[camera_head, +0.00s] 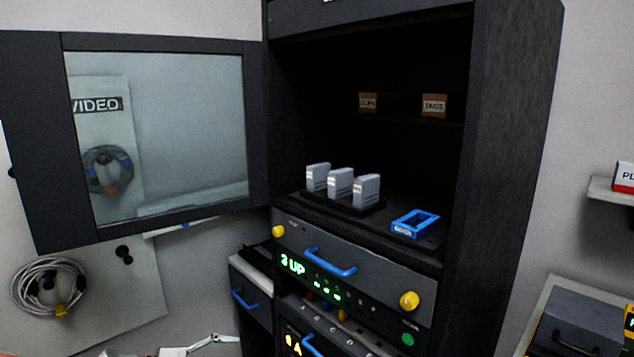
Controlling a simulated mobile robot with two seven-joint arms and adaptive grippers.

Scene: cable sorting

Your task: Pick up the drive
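Three upright grey blocks that look like drives stand in a row on a dark holder (335,199) on the cabinet's open shelf: a left one (318,177), a middle one (340,183) and a right one (366,190). A blue open frame with a small label (415,223) lies on the same shelf to their right. I cannot tell which of these is the drive meant. Neither gripper can be made out in the head view.
The cabinet's glazed door (155,130) stands open to the left. Below the shelf is a rack unit with a blue handle (331,262) and yellow knobs (409,300). Two orange-brown labelled boxes (434,105) sit deeper inside. A coiled cable (48,287) hangs at left. A grey case (580,322) is at lower right.

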